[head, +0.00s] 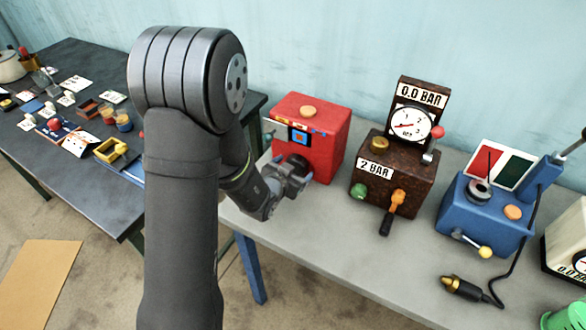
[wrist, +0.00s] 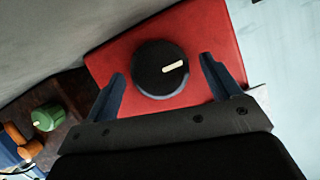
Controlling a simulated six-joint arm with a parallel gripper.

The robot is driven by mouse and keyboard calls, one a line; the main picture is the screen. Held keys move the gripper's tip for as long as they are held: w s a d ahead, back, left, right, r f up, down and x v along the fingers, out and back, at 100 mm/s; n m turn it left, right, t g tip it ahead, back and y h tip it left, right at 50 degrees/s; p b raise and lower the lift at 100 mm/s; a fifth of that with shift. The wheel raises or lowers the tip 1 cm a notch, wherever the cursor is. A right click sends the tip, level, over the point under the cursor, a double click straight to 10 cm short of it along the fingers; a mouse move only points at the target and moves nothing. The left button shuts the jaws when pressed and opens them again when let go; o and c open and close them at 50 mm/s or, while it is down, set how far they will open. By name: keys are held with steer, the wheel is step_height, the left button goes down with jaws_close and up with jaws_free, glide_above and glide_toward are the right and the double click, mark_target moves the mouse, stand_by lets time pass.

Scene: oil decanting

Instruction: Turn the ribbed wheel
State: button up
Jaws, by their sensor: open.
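The ribbed wheel (wrist: 160,70) is a round black knob with a pale pointer mark, on the face of a red box (wrist: 105,62). In the head view the wheel (head: 297,163) shows dark and partly hidden behind my gripper, low on the front of the red box (head: 325,120). My gripper (head: 300,180) is in front of this box. In the wrist view my gripper (wrist: 162,80) is open, with one blue finger on each side of the wheel. Gaps show between the fingers and the wheel, and nothing is held.
A brown box with a gauge (head: 395,170), a green knob (head: 359,191) and an orange-handled lever (head: 393,210) stands right of the red box. A blue device (head: 480,218) is further right. The grey bench (head: 320,235) is clear in front.

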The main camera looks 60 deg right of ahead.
steer(key=c, duration=1)
steer(key=shift+o, duration=0.2)
steer(key=shift+s+f+m+t, duration=0.15)
steer(key=shift+m+t, duration=0.45)
steer(key=shift+m, duration=0.5)
steer(key=m+t, duration=0.2)
steer(key=m, duration=0.1)
steer(key=shift+s+h, duration=0.15)
steer(key=shift+h, duration=0.25)
steer(key=m+t, duration=0.1)
steer(key=m, duration=0.1)
steer(key=shift+f+m+h, duration=0.15)
steer(key=shift+m+h, duration=0.25)
steer(key=shift+f+m+t+h, duration=0.1)
steer(key=shift+m+t+h, duration=0.5)
steer(key=shift+m, duration=1)
